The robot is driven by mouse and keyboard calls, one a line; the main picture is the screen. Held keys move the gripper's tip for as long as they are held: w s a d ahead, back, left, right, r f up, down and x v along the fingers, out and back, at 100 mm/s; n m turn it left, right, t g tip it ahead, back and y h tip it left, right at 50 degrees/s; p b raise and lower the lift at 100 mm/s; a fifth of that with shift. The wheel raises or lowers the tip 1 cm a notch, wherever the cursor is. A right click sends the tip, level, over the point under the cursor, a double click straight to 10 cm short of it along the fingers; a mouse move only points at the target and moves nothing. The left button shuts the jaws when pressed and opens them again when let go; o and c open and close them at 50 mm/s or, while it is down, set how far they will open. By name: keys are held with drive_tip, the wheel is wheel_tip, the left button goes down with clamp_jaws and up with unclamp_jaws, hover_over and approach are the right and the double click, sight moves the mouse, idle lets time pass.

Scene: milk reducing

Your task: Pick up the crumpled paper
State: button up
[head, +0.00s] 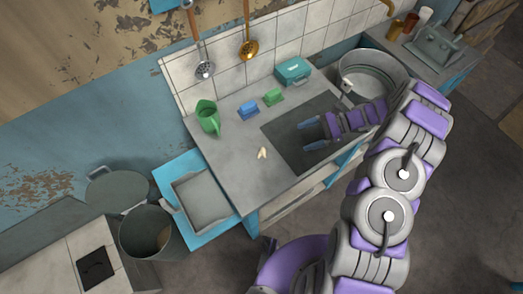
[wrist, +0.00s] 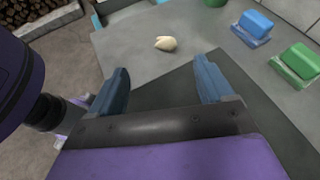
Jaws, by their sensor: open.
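The crumpled paper (head: 263,153) is a small cream-coloured lump on the grey counter (head: 235,165), left of the dark panel. In the wrist view the paper (wrist: 166,44) lies ahead of my gripper, beyond the fingertips and roughly between them. My gripper (head: 305,134) is over the dark panel, to the right of the paper in the head view. Its two blue fingers are apart and empty in the wrist view (wrist: 162,75). The gripper does not touch the paper.
A green mug (head: 208,117), a blue sponge (head: 248,110), a green sponge (head: 273,97) and a teal box (head: 293,70) stand toward the back. A metal tub (head: 372,75) is at right. A grey tray (head: 200,202) and bin (head: 147,234) are left. Counter around the paper is clear.

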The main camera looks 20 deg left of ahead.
sight(266, 152)
drive_tip(key=shift+w+d+f+m, duration=0.15)
drive_tip(key=shift+d+f+m, duration=0.1)
drive_tip(key=shift+f, duration=0.4)
drive_tip(key=shift+w+d+f+m, duration=0.1)
drive_tip(key=shift+d+f+m, duration=0.15)
drive_tip(key=shift+f, duration=0.35)
drive_tip(key=shift+d+f+t+p, duration=0.1)
drive_tip(key=shift+f+t+p, duration=0.2)
drive_tip(key=shift+f, duration=0.05)
drive_tip(key=shift+f+y, duration=0.2)
drive_tip(key=shift+y, duration=0.1)
drive_tip(key=b+x, duration=0.2)
drive_tip(key=x, duration=1.5)
drive_tip(key=shift+s+a, duration=0.2)
drive_tip(key=shift+a, duration=0.05)
drive_tip(key=c, duration=1.1)
drive_tip(key=shift+r, duration=0.1)
drive_tip(key=shift+c, duration=0.2)
